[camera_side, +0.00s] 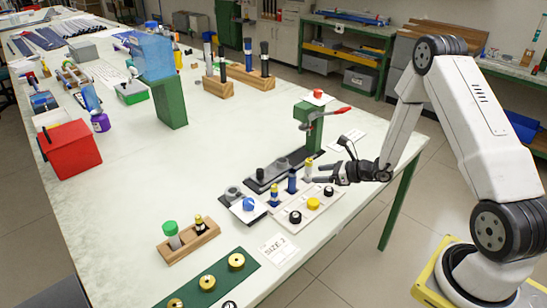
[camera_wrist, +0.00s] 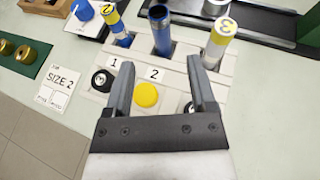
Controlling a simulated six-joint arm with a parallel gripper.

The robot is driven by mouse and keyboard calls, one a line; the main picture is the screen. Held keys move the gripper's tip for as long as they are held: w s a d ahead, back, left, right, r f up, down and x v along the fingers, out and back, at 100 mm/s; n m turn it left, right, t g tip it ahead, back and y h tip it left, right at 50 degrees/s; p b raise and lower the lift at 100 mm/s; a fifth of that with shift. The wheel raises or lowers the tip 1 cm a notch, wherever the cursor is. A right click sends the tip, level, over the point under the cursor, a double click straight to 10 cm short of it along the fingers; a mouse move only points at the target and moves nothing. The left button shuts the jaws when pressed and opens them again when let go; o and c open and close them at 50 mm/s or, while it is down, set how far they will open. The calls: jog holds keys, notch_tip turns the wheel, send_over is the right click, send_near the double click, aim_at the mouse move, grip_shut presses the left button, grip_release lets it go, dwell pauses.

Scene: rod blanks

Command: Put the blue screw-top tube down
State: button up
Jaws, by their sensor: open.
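The blue tube (camera_wrist: 161,38) stands upright in the middle place of a pale rack (camera_wrist: 178,72), behind the label 2. Its top looks dark and open, with no cap on it. It also shows in the side view (camera_side: 292,182). My gripper (camera_wrist: 160,66) is open and empty, its fingers apart on the near side of the tube. In the side view my gripper (camera_side: 318,181) is just right of the tube, low over the rack. I cannot tell whether a finger touches the tube.
Yellow-banded tubes stand left (camera_wrist: 116,25) and right (camera_wrist: 221,38) of the blue one. A yellow cap (camera_wrist: 147,95) and black caps (camera_wrist: 103,80) lie in front. A clamp with a red handle (camera_side: 329,113) stands behind.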

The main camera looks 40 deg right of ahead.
jog(key=shift+a, duration=0.1)
jog(key=s+a+r+n+g+y, duration=0.2)
jog(key=s+a+n+g, duration=0.2)
jog(key=a+n, duration=0.25)
jog(key=s+a+r+n+g+y, duration=0.1)
jog(key=s+a+r+n+g, duration=0.2)
jog(key=s+a+n+g, duration=0.25)
jog(key=s+a+r+n+h, duration=0.1)
jog(key=s+r+n+h, duration=0.2)
jog(key=n, duration=0.6)
jog(key=s+a+r+n+h, duration=0.2)
jog(key=n+h, duration=0.3)
jog(key=n, duration=0.5)
jog(key=shift+s+r+n, duration=0.3)
jog(key=shift+s+r, duration=0.5)
jog(key=shift+r, duration=0.1)
jog(key=shift+g, duration=0.25)
